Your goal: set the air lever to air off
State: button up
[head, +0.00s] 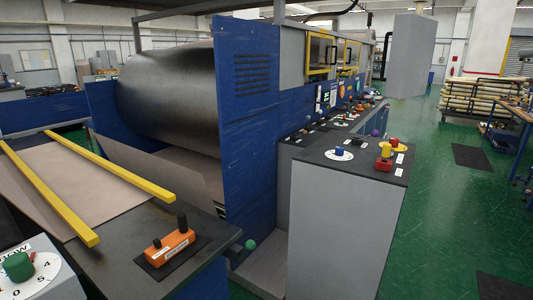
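No label that reads air or air off is legible, so I cannot tell which control is the air lever. An orange box (168,246) with two black upright knobs and small white labels sits on the dark tabletop in front. A green ball (250,244) shows low beside the blue machine, perhaps a lever's knob; its shaft is not clear. A purple ball (375,133) stands among the controls on the grey cabinet. My gripper is not in view.
The grey cabinet (340,225) carries a blue knob on a white dial (339,153), a red block (383,164) and a yellow disc (394,147). A green dial knob (18,266) is front left. Yellow rails (115,165) flank a sheet. Green floor (440,215) is open at right.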

aim_at(374, 133)
jog(key=i+l+z, duration=0.15)
jog(key=i+l, duration=0.4)
jog(key=i+l+z, duration=0.15)
jog(key=i+l, duration=0.4)
jog(key=i+l+z, duration=0.15)
jog(key=i+l, duration=0.3)
jog(key=i, duration=0.25)
jog(key=z, duration=0.15)
jog(key=u, duration=0.1)
